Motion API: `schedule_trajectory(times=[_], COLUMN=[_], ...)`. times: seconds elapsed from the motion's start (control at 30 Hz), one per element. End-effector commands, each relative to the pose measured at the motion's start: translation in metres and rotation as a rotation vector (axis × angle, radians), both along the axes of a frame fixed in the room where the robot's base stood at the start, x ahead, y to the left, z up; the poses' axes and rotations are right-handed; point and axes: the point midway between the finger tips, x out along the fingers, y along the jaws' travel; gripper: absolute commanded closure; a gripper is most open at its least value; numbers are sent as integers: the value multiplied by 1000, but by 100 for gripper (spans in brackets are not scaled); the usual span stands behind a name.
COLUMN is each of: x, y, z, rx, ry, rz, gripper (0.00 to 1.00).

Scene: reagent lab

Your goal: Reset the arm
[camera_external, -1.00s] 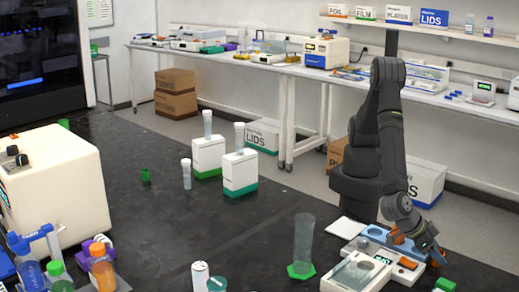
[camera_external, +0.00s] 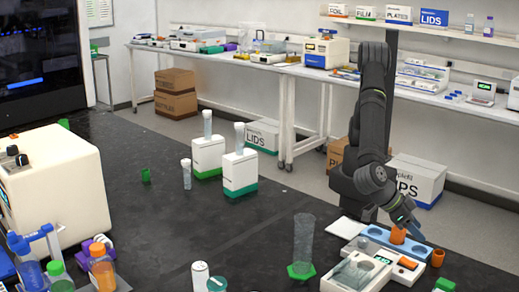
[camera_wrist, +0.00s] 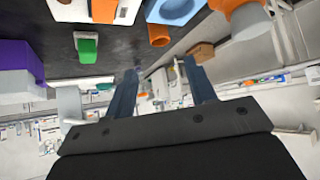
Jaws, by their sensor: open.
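My gripper (camera_external: 412,226) hangs above the right part of the black bench, its dark blue fingers apart. In the wrist view my gripper (camera_wrist: 162,85) shows two spread fingers with nothing between them. An orange piece (camera_external: 397,235) stands in a light blue holder (camera_external: 378,233), just left of and close to the fingers. A second orange piece (camera_external: 437,257) is on the bench to the right of the holder, apart from the fingers.
A white device (camera_external: 404,268) is in front of the holder, with a green block (camera_external: 445,284) to its right. A clear cylinder (camera_external: 304,238) on a green base stands left. White-and-green boxes (camera_external: 240,173) stand farther back. The bench middle is mostly clear.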

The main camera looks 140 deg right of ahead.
Motion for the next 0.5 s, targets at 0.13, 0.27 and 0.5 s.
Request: schedule_trajectory(times=[0.13, 0.27, 0.5], x=[-2, -9, -29], y=[3, 12, 39], z=[-4, -15, -49], rx=[-1, -2, -2], ry=[1, 3, 3], rz=[0, 2, 2], gripper=[50, 50, 50])
